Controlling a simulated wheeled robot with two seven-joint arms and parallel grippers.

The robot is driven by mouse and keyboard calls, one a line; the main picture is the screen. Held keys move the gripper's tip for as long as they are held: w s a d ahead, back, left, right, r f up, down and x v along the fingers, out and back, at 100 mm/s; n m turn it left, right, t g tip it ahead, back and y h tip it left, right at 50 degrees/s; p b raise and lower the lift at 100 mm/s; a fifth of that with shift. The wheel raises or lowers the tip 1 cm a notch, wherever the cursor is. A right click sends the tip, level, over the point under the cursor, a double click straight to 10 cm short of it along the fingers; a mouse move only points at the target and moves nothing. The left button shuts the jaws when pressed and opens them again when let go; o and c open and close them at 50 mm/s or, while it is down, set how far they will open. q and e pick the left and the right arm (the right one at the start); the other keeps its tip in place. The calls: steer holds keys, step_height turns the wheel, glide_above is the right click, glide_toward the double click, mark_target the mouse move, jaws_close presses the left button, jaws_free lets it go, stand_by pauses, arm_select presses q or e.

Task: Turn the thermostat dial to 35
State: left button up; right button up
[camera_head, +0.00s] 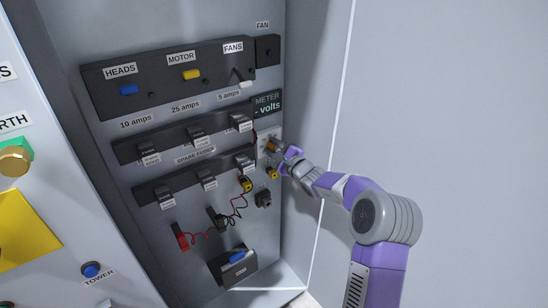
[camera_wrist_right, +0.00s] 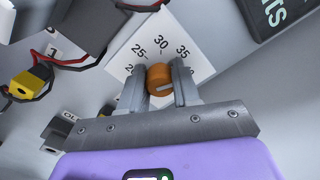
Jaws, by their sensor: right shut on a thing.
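The thermostat dial is a small orange knob (camera_wrist_right: 159,80) on a white scale plate (camera_wrist_right: 122,63) in the right wrist view. The numbers 25, 30 and 35 show on the plate above the knob, with 30 in the middle and 35 to its right. My right gripper (camera_wrist_right: 160,84) is shut on the knob, one finger on each side. A pale line crosses the knob's face; I cannot tell which number it marks. In the head view the knob (camera_head: 271,146) is partly hidden by my right gripper (camera_head: 277,149). My left gripper is not in view.
A meter box (camera_head: 267,104) reading "volts" sits just above the dial. Fuse holders (camera_head: 195,135) fill the panel to the left. A red and black lead with a yellow clip (camera_head: 246,185) hangs below. The cabinet's right wall (camera_head: 311,120) is close by.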

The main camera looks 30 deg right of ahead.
steer(key=shift+n+b, duration=0.6)
steer(key=shift+n, duration=1.4)
steer(key=o, duration=1.1)
steer(key=shift+d, duration=0.1)
steer(key=shift+c, duration=0.2)
steer(key=shift+s, duration=0.1)
steer(key=s, duration=0.7)
steer(key=shift+s+d+p, duration=0.2)
steer(key=shift+d+p, duration=0.05)
steer(key=shift+p, duration=0.1)
